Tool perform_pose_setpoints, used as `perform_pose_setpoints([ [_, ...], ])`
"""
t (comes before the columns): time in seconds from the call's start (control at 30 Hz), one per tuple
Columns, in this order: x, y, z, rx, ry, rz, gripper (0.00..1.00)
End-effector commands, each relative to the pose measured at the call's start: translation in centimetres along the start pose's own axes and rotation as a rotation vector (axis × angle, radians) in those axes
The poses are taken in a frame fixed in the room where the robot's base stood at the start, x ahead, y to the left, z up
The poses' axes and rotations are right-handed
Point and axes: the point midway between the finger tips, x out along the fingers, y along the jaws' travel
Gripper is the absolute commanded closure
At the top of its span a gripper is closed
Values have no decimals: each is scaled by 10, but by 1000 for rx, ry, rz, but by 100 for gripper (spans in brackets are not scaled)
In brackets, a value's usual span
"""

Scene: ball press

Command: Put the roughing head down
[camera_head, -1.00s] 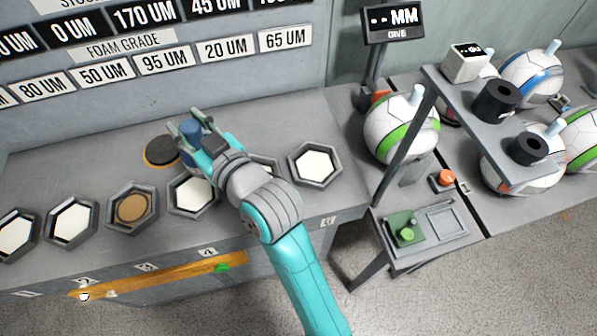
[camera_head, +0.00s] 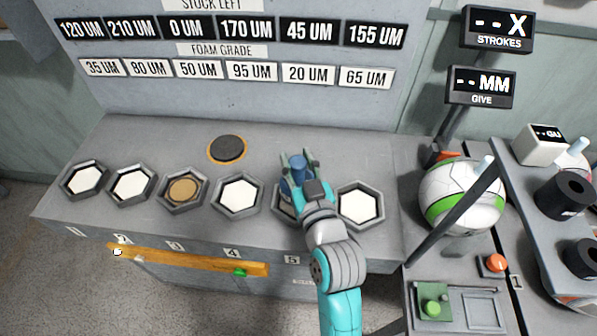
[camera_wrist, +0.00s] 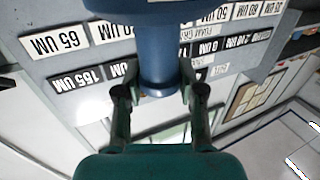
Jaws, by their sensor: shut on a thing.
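My gripper (camera_head: 297,168) is shut on a blue spool-shaped piece (camera_wrist: 160,62), which I take to be the roughing head. In the head view the blue piece (camera_head: 298,172) is held over the fifth hexagonal tray (camera_head: 281,203). My gripper and arm hide most of that tray. I cannot tell whether the piece touches it. In the wrist view the fingers close on its narrow stem, with a wide flange beyond. A dark round pad with an orange rim (camera_head: 228,149) lies bare on the bench, left of and behind my gripper.
Other hexagonal trays line the bench, white inside like the far-right one (camera_head: 358,205), except a tan one (camera_head: 182,190). A label board (camera_head: 240,50) stands behind. To the right are a ball (camera_head: 460,195), a display post (camera_head: 480,88) and a green-button panel (camera_head: 432,307).

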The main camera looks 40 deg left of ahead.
Motion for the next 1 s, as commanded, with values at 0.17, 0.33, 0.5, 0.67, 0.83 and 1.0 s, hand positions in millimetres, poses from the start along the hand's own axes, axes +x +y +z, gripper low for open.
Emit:
perform_pose_setpoints([
  [0.17, 0, 0, 15, 1, 1, 1, 100],
  [0.33, 0, 0, 33, 1, 3, 1, 100],
  [0.5, 0, 0, 34, -1, 5, 1, 100],
  [0.67, 0, 0, 35, 0, 5, 1, 100],
  [0.83, 0, 0, 39, -1, 0, 0, 41],
  [1.0, 0, 0, 38, 0, 0, 0, 36],
])
